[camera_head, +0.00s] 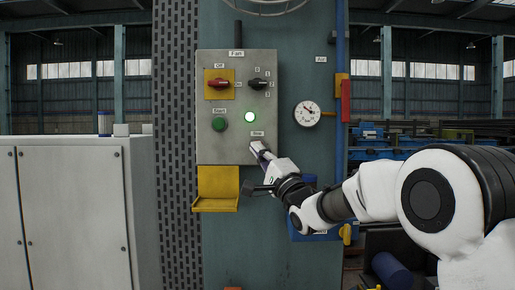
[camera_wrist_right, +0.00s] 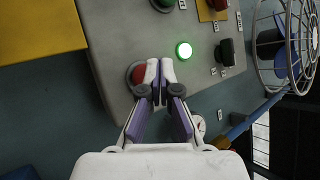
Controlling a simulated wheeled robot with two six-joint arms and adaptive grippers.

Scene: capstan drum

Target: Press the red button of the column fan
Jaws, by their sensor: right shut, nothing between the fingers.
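The fan control box (camera_head: 237,90) is a grey panel on the blue-green column, labelled "Fan" at the top. The red button (camera_wrist_right: 136,74) shows in the right wrist view, partly covered by a finger of my right gripper (camera_wrist_right: 160,68). In the head view my right gripper (camera_head: 259,149) is at the panel's lower right, below a small label, and hides the red button. Its fingers are together and empty. The fingertips overlap the button's edge in the wrist view; I cannot tell whether they touch it. My left gripper is in neither view.
The panel also bears a green start button (camera_head: 220,124), a lit green lamp (camera_head: 250,117), a red switch (camera_head: 218,84) on yellow and a black selector (camera_head: 259,84). A yellow tray (camera_head: 217,182) hangs below. A gauge (camera_head: 307,114) sits right of the box.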

